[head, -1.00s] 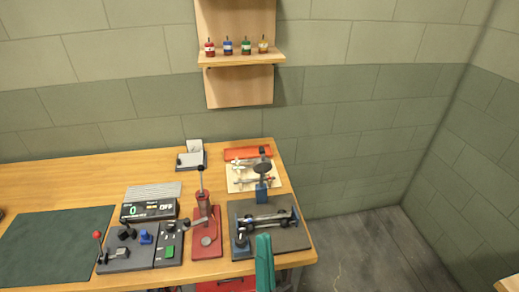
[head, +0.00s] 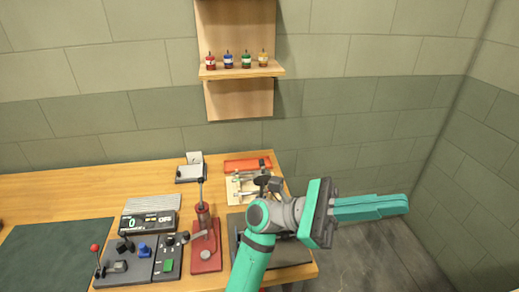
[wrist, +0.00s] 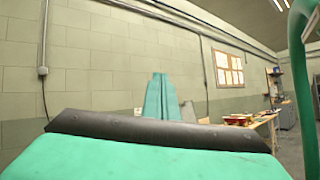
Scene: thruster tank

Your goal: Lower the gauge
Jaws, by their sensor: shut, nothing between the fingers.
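The gauge seems to be the dark round head (head: 262,181) of the stand on the dark base plate (head: 297,272) at the bench's right end. In the head view my arm hides most of the stand and the parts on the plate. My gripper (head: 405,203) points right, out past the bench's right edge, well apart from the gauge. Its green fingers are together with nothing between them. They also show in the wrist view (wrist: 160,76), against the wall. The gauge cannot be made out in the wrist view.
A red lever press (head: 205,255) stands left of the plate, beside a control panel with a red-knobbed lever (head: 96,248) and a display box (head: 150,223). A wall shelf (head: 240,71) holds several small bottles. The floor right of the bench is clear.

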